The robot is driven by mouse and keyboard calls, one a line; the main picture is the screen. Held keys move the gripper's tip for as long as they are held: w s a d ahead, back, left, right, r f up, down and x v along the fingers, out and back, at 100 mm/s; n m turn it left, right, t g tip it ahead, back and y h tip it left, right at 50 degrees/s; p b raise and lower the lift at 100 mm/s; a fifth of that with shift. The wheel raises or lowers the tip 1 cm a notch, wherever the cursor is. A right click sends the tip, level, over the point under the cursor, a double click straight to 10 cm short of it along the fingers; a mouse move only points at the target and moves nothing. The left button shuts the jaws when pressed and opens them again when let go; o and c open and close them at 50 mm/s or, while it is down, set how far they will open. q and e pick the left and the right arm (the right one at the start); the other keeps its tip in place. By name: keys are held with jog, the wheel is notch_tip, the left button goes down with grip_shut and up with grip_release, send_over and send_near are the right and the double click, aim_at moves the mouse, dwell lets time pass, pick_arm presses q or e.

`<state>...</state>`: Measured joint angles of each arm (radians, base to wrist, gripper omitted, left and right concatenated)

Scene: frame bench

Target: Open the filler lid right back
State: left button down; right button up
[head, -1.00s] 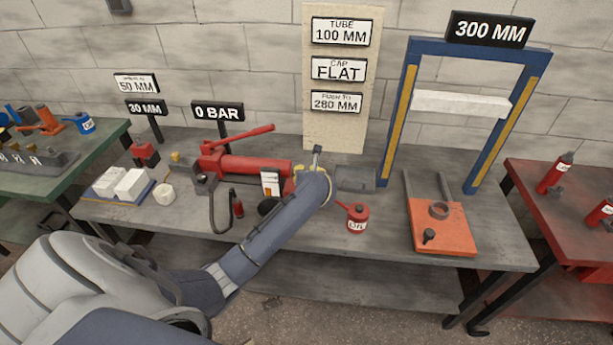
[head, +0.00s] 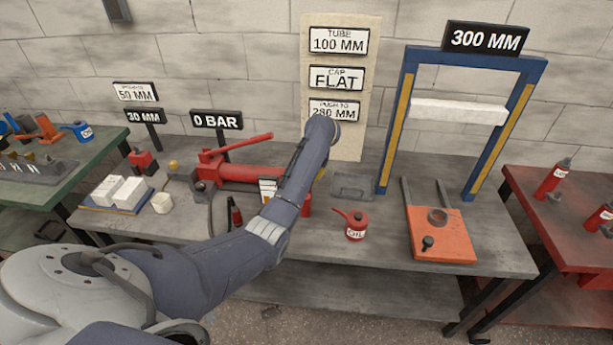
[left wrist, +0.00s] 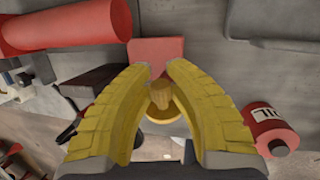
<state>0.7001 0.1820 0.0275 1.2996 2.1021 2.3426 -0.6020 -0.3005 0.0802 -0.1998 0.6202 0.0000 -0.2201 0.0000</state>
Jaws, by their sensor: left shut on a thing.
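A small yellow knob with a round base (left wrist: 160,105), which looks like the filler lid, sits between my left gripper's yellow fingers in the left wrist view. My left gripper (left wrist: 163,72) is shut on it. A red block (left wrist: 158,54) shows just beyond the fingertips. In the head view my forearm hides the gripper and the lid; only a bit of yellow shows beside the wrist. The red hand pump (head: 245,173) lies left of my arm, its lever above it. I cannot tell whether the lid is seated or lifted. My right gripper is not in view.
A red oil can (head: 356,225) stands close right of my arm. A grey tray (head: 353,187) lies behind it. The blue press frame (head: 397,120) and orange plate (head: 442,235) are farther right. White blocks (head: 122,191) and a white cup (head: 162,203) are left.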

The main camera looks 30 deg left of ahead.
pick_arm(q)
jog(key=shift+w+g, duration=0.2)
jog(key=shift+g, duration=0.1)
jog(key=shift+r, duration=0.1)
jog(key=c, duration=1.3)
grip_release()
jog(key=shift+o, duration=0.2)
jog(key=v, duration=1.1)
jog(key=shift+r, duration=0.45)
